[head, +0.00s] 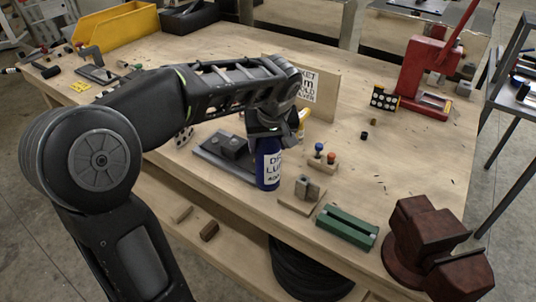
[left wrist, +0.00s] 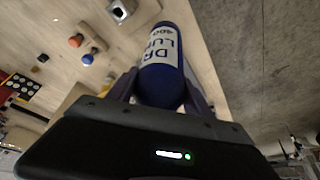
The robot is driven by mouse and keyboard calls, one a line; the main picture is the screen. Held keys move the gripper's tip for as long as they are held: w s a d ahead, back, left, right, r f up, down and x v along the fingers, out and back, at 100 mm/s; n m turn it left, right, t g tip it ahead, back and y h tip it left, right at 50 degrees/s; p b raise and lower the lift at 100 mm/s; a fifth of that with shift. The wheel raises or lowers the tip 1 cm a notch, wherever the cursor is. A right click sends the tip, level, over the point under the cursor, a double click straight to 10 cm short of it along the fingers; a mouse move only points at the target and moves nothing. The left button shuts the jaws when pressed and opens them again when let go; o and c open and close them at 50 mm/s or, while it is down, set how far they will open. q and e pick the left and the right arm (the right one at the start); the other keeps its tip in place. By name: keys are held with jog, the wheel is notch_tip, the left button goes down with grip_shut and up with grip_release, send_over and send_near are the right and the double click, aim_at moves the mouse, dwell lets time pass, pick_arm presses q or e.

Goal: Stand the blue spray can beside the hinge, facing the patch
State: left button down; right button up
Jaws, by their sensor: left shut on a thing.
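The blue spray can (head: 268,170) with a white label is upright near the front edge of the bench. My left gripper (head: 267,133) is shut on its upper part, from above. I cannot tell whether its base touches the bench top. The can also shows between the fingers in the left wrist view (left wrist: 162,75). A small metal piece on a wooden block, perhaps the hinge (head: 307,188), is just right of the can; it shows in part at the top of the left wrist view (left wrist: 121,9). I cannot make out the patch. My right gripper is out of view.
A dark plate with a block (head: 226,150) is left of the can. A wooden stand with red and blue knobs (head: 322,160), a green block (head: 347,226) and a brown-red vise (head: 425,245) are to the right. A lettered board (head: 318,92) stands behind.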

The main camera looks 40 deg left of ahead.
pick_arm(q)
jog(key=shift+f, duration=1.85)
jog(key=shift+f, duration=0.15)
jog(key=shift+c, duration=2.1)
grip_release()
jog(key=shift+r, duration=0.35)
jog(key=v, duration=1.1)
jog(key=shift+s+r+b, duration=0.1)
jog(key=shift+r+b, duration=0.2)
jog(key=shift+b, duration=0.1)
